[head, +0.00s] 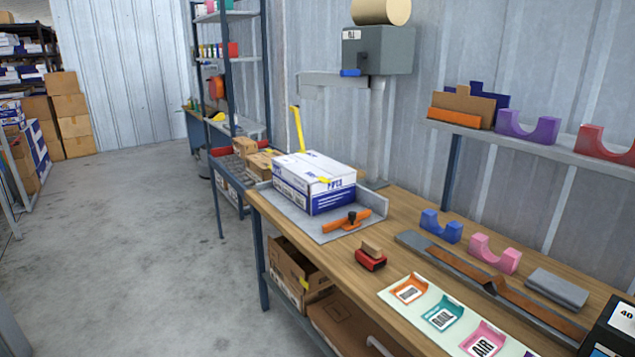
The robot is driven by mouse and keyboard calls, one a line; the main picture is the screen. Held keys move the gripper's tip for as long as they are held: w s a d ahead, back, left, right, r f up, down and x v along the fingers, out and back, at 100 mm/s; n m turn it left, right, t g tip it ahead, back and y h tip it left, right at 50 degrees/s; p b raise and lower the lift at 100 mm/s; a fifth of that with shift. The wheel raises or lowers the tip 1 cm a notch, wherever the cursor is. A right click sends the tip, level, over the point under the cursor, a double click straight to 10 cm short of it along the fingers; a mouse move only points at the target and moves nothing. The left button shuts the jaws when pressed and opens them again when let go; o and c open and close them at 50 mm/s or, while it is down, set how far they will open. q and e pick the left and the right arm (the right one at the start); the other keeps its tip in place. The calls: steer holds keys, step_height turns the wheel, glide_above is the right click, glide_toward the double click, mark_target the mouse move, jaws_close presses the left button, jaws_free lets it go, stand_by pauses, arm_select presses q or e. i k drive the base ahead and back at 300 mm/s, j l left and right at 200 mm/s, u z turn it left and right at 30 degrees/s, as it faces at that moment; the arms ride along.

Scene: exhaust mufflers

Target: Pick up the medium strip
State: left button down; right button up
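A long brown strip (481,274) with a raised kink lies along a grey bar-like base (413,241) on the right part of the wooden workbench (400,212). I cannot tell whether it is the medium strip. Brown and orange upright pieces (461,107) stand on the wall shelf at the upper right. Neither of my grippers is in view.
A blue and white box (314,183) stands at the bench's far end. Blue (441,226) and pink (495,252) cradles, a red-based block (371,257) and a label card (453,318) occupy the bench. Cardboard boxes (298,272) sit underneath. The concrete floor (130,240) at left is clear.

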mark_target(575, 333)
steer(key=i+l+z, duration=0.1)
steer(key=z, duration=1.35)
